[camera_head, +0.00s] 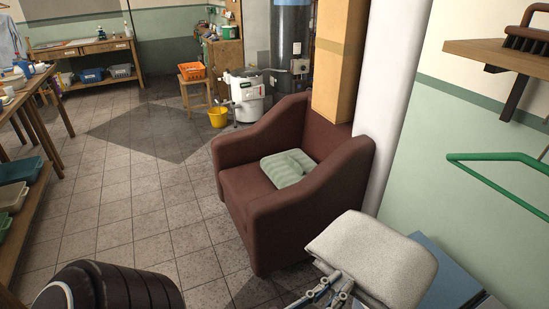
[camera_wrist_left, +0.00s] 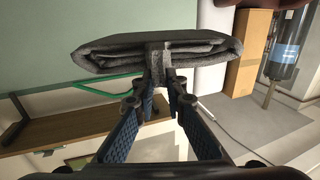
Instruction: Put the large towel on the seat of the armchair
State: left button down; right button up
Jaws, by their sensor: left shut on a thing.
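A folded grey-white towel (camera_head: 375,258) is at the lower right of the head view, in front of and to the right of the armchair. My left gripper (camera_head: 343,288) is shut on its near edge and holds it raised. In the left wrist view the folded layers of the towel (camera_wrist_left: 205,50) show between the fingertips (camera_wrist_left: 160,75). The brown armchair (camera_head: 248,185) stands in the middle of the head view. A folded pale green cloth or small cushion (camera_head: 287,169) lies on its seat. My right gripper is not in view.
A wooden shelf (camera_head: 500,58) with a brush and a green hanger (camera_head: 485,160) are at the right. A blue surface (camera_head: 440,270) is below the towel. The tiled floor left of the armchair is clear.

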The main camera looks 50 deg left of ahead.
aim_at(249, 188)
jog(key=j+z, duration=0.1)
jog(key=j, duration=1.6)
jog(key=j+z, duration=0.15)
jog(key=j, duration=0.75)
jog(key=j+z, duration=0.1)
jog(key=j, duration=0.75)
jog(key=k+j, duration=0.1)
jog(key=j, duration=0.75)
jog(key=j+z, duration=0.15)
jog(key=j, duration=0.7)
jog(key=k, duration=0.05)
